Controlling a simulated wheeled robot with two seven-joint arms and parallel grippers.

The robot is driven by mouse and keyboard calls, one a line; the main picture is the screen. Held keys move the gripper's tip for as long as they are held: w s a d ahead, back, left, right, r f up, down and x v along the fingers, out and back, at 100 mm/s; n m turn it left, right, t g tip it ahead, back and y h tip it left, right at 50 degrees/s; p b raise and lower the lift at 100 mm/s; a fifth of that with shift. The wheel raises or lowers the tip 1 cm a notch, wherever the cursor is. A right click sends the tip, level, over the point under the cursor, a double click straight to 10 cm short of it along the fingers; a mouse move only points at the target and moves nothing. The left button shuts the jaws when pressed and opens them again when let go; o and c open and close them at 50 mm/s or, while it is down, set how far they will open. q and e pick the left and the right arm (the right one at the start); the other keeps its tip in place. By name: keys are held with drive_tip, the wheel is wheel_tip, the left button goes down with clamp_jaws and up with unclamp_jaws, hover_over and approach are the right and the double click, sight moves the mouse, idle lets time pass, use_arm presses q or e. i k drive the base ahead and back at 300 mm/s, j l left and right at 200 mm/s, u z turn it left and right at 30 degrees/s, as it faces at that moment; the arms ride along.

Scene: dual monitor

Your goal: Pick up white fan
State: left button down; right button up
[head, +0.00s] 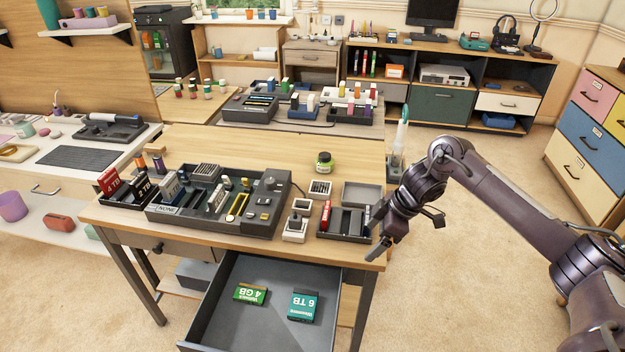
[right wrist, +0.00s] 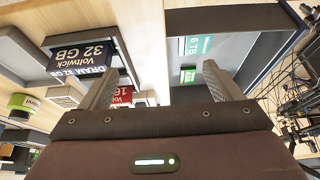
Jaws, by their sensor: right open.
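Several small white square pieces with dark centres stand right of the large grey tray in the head view. One with a dark grille (head: 320,188) looks like a fan. A smaller one (head: 301,205) and a taller one (head: 294,230) are nearer the front. I cannot tell for sure which is the white fan. My right gripper (head: 408,238) is open and empty off the table's right front corner, to the right of these pieces. Its open fingers also show in the right wrist view (right wrist: 158,88). My left gripper is out of view.
An open drawer (head: 218,318) juts out below the table front, holding a green 4 GB card (head: 250,294) and a teal 6 TB box (head: 303,305). A small dark tray (head: 330,232) with a red card lies left of my right gripper. A green-labelled jar (head: 324,162) stands behind.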

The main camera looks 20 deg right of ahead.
sight(318, 189)
drive_tip(key=i, duration=0.95)
